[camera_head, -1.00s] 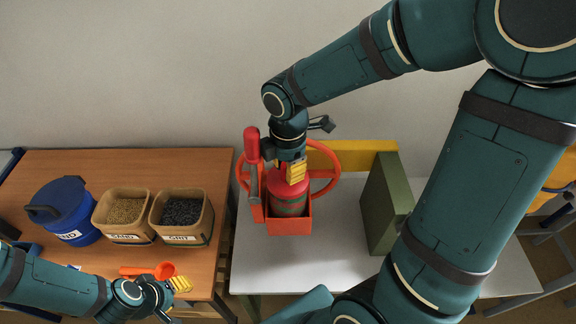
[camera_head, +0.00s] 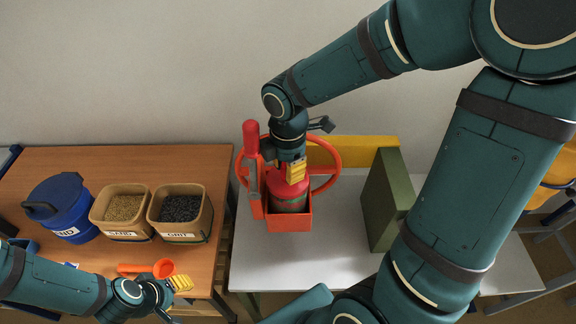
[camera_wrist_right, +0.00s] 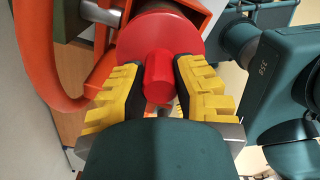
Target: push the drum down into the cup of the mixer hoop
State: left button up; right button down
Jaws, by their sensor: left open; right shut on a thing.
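The red drum (camera_head: 290,190) with a darker band stands upright in the orange cup (camera_head: 290,224) of the mixer hoop (camera_head: 334,155). The cup's front wall hides its lower part, so I cannot tell how deep it sits. My right gripper (camera_head: 295,172) is above the drum, shut on its red knob. In the right wrist view the yellow fingers (camera_wrist_right: 161,85) stand on both sides of the knob (camera_wrist_right: 159,72), with the drum's round top (camera_wrist_right: 160,30) just beyond. My left gripper (camera_head: 178,293) is open and empty near the wooden table's front edge.
A red-handled lever (camera_head: 250,139) stands left of the drum. A green panel (camera_head: 382,205) stands to the right on the white table (camera_head: 320,265). The wooden table (camera_head: 180,157) holds a blue tub (camera_head: 62,207), a sand bin (camera_head: 123,210), a grit bin (camera_head: 180,212) and an orange scoop (camera_head: 164,268).

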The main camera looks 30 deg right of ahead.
jog(key=shift+f+b, duration=0.6)
jog(key=shift+f, duration=0.25)
jog(key=c, duration=0.8)
grip_release()
